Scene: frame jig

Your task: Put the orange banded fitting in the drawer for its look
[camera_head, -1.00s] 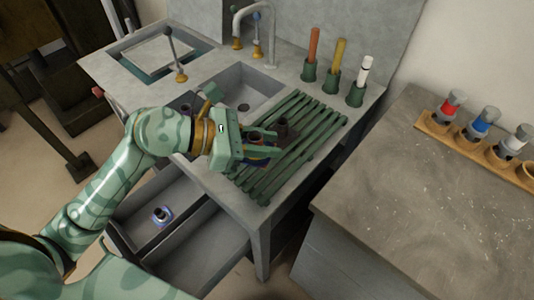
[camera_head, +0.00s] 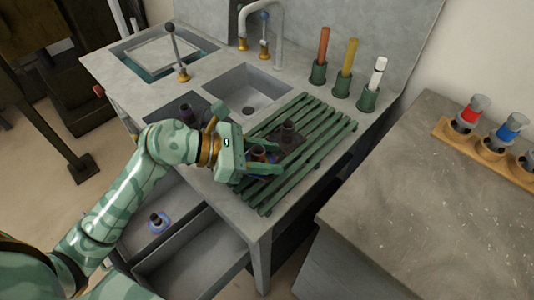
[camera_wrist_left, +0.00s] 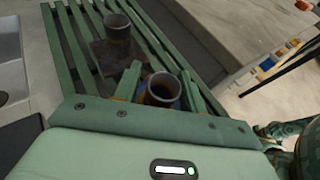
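A dark-topped fitting (camera_head: 258,151) with orange and blue on its body is at the near left of the green slatted rack (camera_head: 318,152). In the left wrist view its open round top (camera_wrist_left: 162,89) stands between my left gripper's fingers. My left gripper (camera_head: 267,160) reaches in from the left, one finger on each side of the fitting; whether they press on it is unclear. Below, an open grey drawer (camera_head: 133,238) holds a dark fitting (camera_head: 157,222) with a blue-violet ring. A second open drawer compartment (camera_head: 205,262) looks empty. My right gripper is out of view.
A dark brown fitting (camera_head: 288,132) stands on a square plate on the rack, close beyond my fingers. Coloured sticks in green holders (camera_head: 368,98) line the back. A side counter (camera_head: 430,190) stands right.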

